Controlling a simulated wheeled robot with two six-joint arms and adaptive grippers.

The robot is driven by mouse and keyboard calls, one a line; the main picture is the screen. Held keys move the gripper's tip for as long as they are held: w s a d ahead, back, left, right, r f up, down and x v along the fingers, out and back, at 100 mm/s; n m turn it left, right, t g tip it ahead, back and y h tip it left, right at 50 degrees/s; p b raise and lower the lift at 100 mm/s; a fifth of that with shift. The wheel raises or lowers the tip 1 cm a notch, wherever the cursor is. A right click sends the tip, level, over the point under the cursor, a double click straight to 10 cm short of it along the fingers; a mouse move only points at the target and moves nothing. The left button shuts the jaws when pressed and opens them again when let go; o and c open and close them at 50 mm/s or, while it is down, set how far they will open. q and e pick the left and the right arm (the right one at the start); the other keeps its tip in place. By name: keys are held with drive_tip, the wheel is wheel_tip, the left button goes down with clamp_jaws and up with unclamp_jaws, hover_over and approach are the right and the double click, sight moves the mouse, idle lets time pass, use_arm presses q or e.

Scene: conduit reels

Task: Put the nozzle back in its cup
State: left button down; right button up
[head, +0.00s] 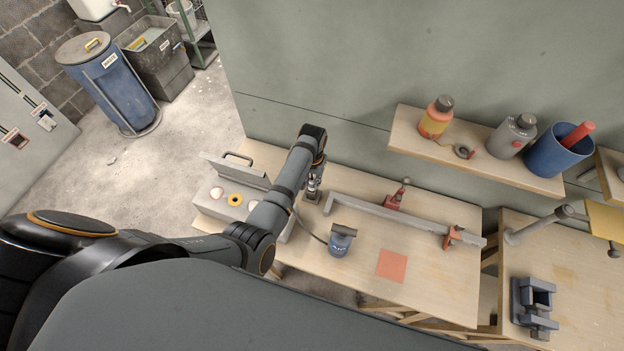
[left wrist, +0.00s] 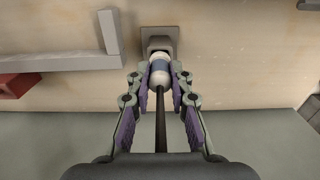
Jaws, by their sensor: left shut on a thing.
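My left gripper (head: 313,184) points down at the bench near the left end of a long grey bar. In the left wrist view the left gripper (left wrist: 160,75) is shut on the nozzle (left wrist: 160,77), a white piece with a blue-grey band. A dark rod or hose runs back from it between the fingers. A small grey square cup (left wrist: 160,36) stands on the bench just beyond the nozzle's tip. The nozzle overlaps the cup's near edge in that view, and I cannot tell whether it is inside. My right gripper is not in view.
The grey bar (head: 410,216) with red clamps lies right of the gripper. A blue canister (head: 341,240) with a dark line stands in front, beside a red square (head: 392,266). An open grey case (head: 218,207) is at left. A shelf (head: 480,158) with bottles hangs behind.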

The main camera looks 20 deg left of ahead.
use_arm(q)
drive_tip(key=shift+f, duration=0.25)
drive_tip(key=c, duration=1.1)
unclamp_jaws()
drive_tip(key=shift+r, duration=0.15)
wheel_tip(320, 180, up, 7)
drive_tip(key=shift+r, duration=0.15)
